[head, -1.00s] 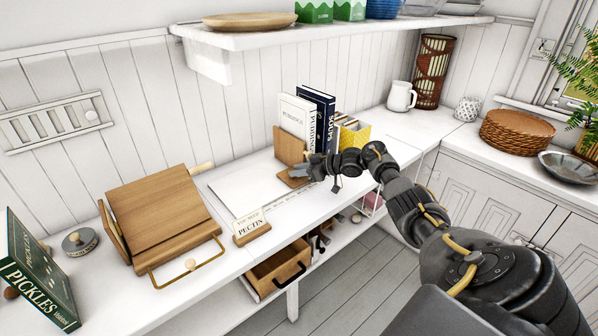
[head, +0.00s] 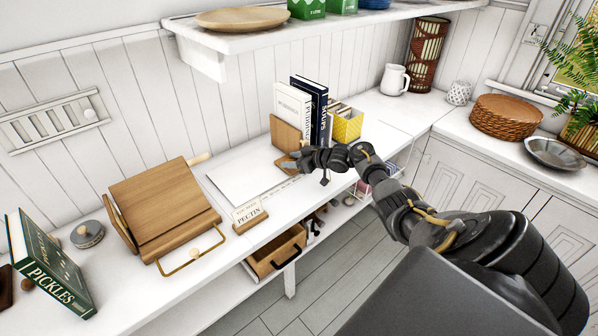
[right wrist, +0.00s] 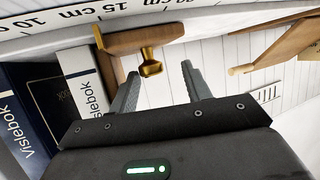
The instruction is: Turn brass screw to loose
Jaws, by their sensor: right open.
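The brass screw (right wrist: 150,67) shows in the right wrist view as a small golden knob. It sticks out from a wooden bookend (right wrist: 138,39). My right gripper (right wrist: 160,70) is open, its two grey fingers apart with the screw showing between their tips. I cannot tell whether either finger touches it. In the head view my right gripper (head: 289,161) is at the base of the wooden bookend (head: 285,134), beside upright books (head: 317,112). The screw is too small or hidden to make out there. My left gripper is not in view.
A yellow file box (head: 348,128) stands right of the books. A "Pectin" card holder (head: 250,220), a wooden book stand (head: 160,212) and a pickles book (head: 48,265) stand to the left along the worktop. A shelf (head: 225,38) hangs above.

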